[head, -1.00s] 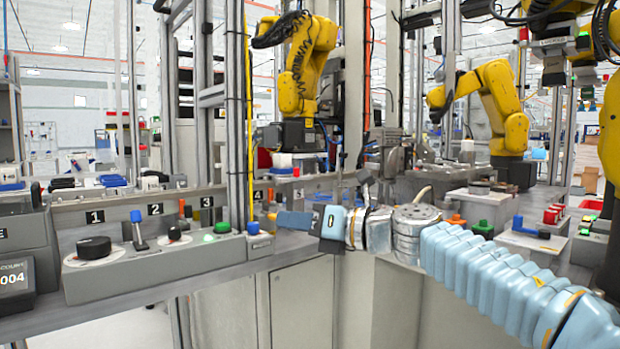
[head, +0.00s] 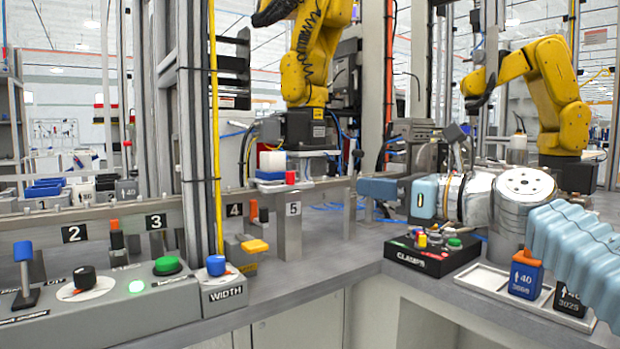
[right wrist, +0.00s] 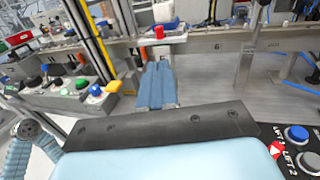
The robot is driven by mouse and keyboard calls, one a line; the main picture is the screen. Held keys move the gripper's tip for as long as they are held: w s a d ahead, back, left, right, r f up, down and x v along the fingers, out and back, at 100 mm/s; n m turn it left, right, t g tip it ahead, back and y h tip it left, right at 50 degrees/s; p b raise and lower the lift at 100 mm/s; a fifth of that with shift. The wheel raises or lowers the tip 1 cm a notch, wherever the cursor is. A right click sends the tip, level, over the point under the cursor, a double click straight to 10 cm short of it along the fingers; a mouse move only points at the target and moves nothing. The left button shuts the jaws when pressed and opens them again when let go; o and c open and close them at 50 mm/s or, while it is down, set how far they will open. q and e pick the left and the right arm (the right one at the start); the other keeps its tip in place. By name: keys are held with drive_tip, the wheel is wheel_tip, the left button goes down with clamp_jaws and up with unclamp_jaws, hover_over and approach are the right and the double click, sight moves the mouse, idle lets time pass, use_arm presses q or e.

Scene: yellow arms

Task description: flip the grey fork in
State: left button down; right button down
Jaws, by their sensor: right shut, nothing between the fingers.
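I cannot single out the grey fork for certain in either view. The grey rail (head: 330,193) carries number plates, with small black and orange parts (head: 117,243) by plate 3. A yellow paddle (head: 255,246) sticks out below plate 4. A grey upright block (head: 289,232) bears plate 5. My right gripper (head: 378,188) is shut and empty, its blue-grey fingers pointing left in front of the rail, right of plate 5. In the right wrist view its closed fingers (right wrist: 157,85) point towards the rail (right wrist: 205,47). My left gripper is not in view.
A control panel (head: 100,312) with knobs and green button stands at front left, beside the blue-knobbed WIDTH box (head: 217,284). The black CLAMPS box (head: 432,256) sits below my right wrist. A tray (head: 484,277) holds blue and black blocks. The bench (head: 330,258) between is clear.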

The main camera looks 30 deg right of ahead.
sight(293, 178)
drive_tip(key=x, duration=1.4)
drive_tip(key=shift+a, duration=0.15)
drive_tip(key=shift+w, duration=0.1)
drive_tip(key=shift+w+p, duration=0.4)
drive_tip(key=shift+w, duration=0.8)
drive_tip(key=shift+a, duration=0.1)
